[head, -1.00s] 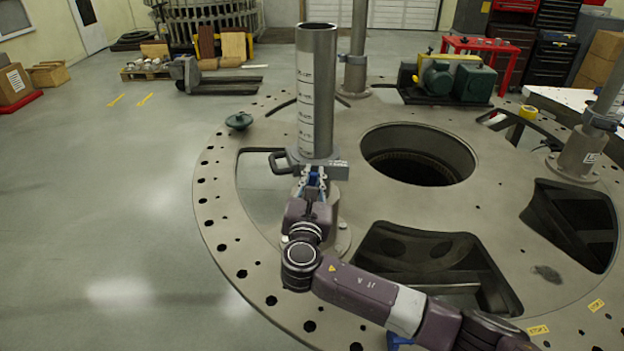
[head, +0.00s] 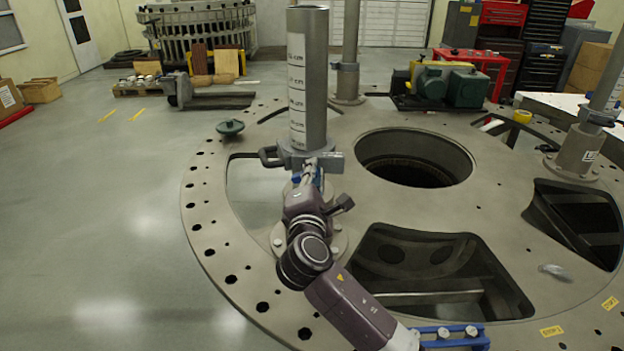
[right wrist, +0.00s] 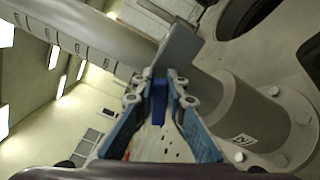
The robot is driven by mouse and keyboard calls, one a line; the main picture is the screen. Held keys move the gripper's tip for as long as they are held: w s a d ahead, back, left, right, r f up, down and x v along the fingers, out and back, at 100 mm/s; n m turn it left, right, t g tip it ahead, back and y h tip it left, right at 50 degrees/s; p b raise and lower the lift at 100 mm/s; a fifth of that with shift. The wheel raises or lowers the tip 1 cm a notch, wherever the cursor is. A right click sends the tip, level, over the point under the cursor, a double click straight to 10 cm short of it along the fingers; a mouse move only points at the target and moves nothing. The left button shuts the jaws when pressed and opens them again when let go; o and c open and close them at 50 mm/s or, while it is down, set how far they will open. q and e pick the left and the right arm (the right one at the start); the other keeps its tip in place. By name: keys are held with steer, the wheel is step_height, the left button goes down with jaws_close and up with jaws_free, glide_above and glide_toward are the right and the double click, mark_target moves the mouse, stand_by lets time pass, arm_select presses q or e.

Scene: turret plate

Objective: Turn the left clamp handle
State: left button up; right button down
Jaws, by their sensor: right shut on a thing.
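The left clamp (head: 296,157) is a grey collar around the upright metal tube (head: 308,90) with centimetre marks. My right gripper (head: 311,172) is at the near side of the clamp. The fingers hide part of the handle in the head view.
The post stands on a round plate (head: 215,255) with rim holes and large openings. A round hole (head: 415,158) lies right of the post. A green disc-shaped part (head: 230,127) sits at the back left rim.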

steer(key=m+b, duration=0.1)
steer(key=m, duration=0.1)
steer(key=f+m+b, duration=0.1)
steer(key=shift+d+m+b, duration=0.1)
steer(key=shift+m+b, duration=0.25)
steer(key=shift+m, duration=0.05)
steer(key=shift+m+b, duration=0.4)
steer(key=shift+m, duration=0.2)
steer(key=c, duration=1.9)
jaws_free()
steer(key=shift+c, duration=0.2)
steer(key=shift+s, duration=0.1)
steer(key=s+a, duration=0.1)
steer(key=s, duration=1.1)
